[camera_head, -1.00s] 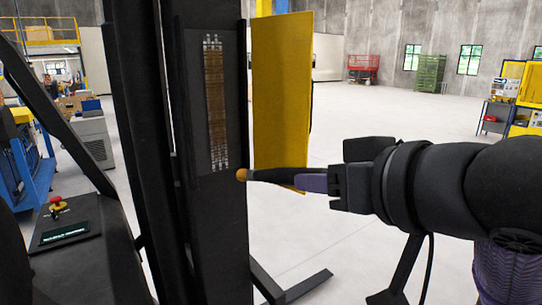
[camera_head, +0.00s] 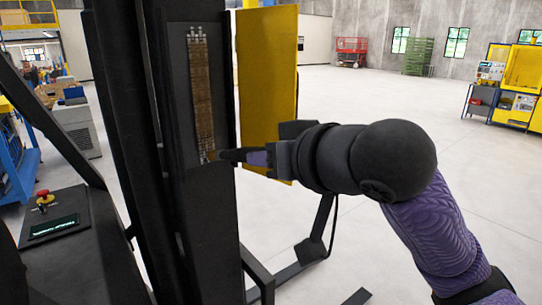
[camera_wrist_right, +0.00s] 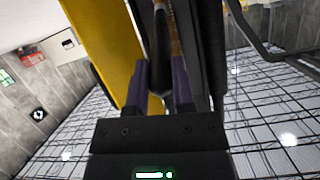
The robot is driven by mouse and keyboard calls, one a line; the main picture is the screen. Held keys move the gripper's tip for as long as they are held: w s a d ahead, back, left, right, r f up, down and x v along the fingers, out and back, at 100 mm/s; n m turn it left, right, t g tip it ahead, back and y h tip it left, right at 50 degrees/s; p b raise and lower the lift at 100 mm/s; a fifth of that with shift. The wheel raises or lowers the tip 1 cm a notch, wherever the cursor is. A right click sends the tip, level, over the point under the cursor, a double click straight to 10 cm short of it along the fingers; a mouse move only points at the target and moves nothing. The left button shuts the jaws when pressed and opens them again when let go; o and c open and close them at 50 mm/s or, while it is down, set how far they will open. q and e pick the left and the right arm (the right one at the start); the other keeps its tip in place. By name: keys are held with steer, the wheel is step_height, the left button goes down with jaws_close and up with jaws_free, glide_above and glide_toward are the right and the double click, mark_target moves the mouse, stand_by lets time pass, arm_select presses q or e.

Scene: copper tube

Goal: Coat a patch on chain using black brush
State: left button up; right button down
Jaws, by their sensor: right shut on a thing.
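The chain (camera_head: 201,95) is a long vertical brown strip with pale metal links at its ends, set in the recess of a black mast. It also shows as a narrow brown strip in the wrist view (camera_wrist_right: 175,38). My right gripper (camera_head: 258,158) has purple fingers and is shut on the black brush (camera_head: 232,155), which points left at the chain's lower end. In the wrist view the dark brush (camera_wrist_right: 159,75) stands out from between the fingers (camera_wrist_right: 160,92). The brush tip is at or very near the chain; I cannot tell whether it touches. My left gripper is out of view.
A yellow panel (camera_head: 267,85) stands just right of the mast, behind my right gripper. A console with a red stop button (camera_head: 44,198) is at the lower left. Black legs (camera_head: 258,275) stick out at the mast's foot. The floor (camera_head: 400,120) to the right is clear.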

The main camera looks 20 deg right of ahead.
steer(key=shift+w+a+p, duration=0.35)
steer(key=shift+w+p, duration=0.1)
steer(key=shift+w, duration=0.45)
steer(key=shift+r, duration=0.15)
step_height(320, 180, up, 4)
steer(key=p, duration=0.5)
steer(key=shift+s, duration=0.1)
step_height(320, 180, down, 4)
steer(key=b, duration=0.3)
steer(key=shift+f, duration=0.2)
steer(key=shift+r, duration=0.1)
